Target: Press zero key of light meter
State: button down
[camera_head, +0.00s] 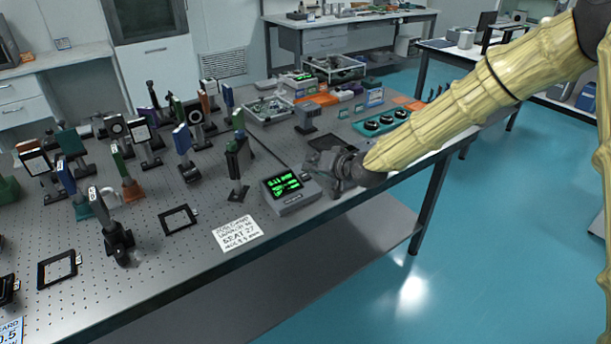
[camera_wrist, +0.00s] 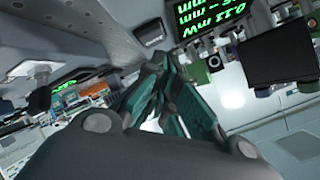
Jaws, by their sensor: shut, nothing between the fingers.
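The light meter (camera_head: 292,202) is a grey box with green digits on a dark screen, near the front edge of the table in the head view. A small dark key (camera_head: 306,177) shows at its right, beside the screen. My gripper (camera_head: 320,170) is shut and empty, close to the meter's right side. In the wrist view, the meter's screen (camera_wrist: 212,14) appears upside down at the top, and a dark rounded key (camera_wrist: 150,34) sits on its grey casing. The shut fingers (camera_wrist: 168,75) point toward that casing; contact cannot be told. The key's label is unreadable.
Several optic mounts (camera_head: 237,165) stand on the perforated table (camera_head: 160,265). A teal tray (camera_head: 380,122) with dark round parts lies behind my gripper. Another green-lit device (camera_head: 303,78) stands farther back.

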jog(key=shift+f, duration=0.25)
dwell(0.6)
jog(key=shift+w+a+f, duration=0.1)
jog(key=shift+f, duration=0.05)
jog(key=shift+w+f+b, duration=0.1)
jog(key=shift+f+b, duration=0.25)
jog(key=shift+f, duration=0.05)
dwell(0.9)
dwell(0.4)
jog(key=shift+s+r+p, duration=0.25)
jog(key=shift+r+p, duration=0.25)
jog(key=shift+r, duration=0.3)
jog(key=r+p, duration=0.1)
jog(key=s+r+p, duration=0.1)
jog(key=r, duration=0.1)
jog(key=d+r, duration=0.1)
jog(key=shift+s+r+p, duration=0.15)
jog(key=shift+r+p, duration=0.2)
jog(key=shift+p, duration=0.05)
dwell(0.6)
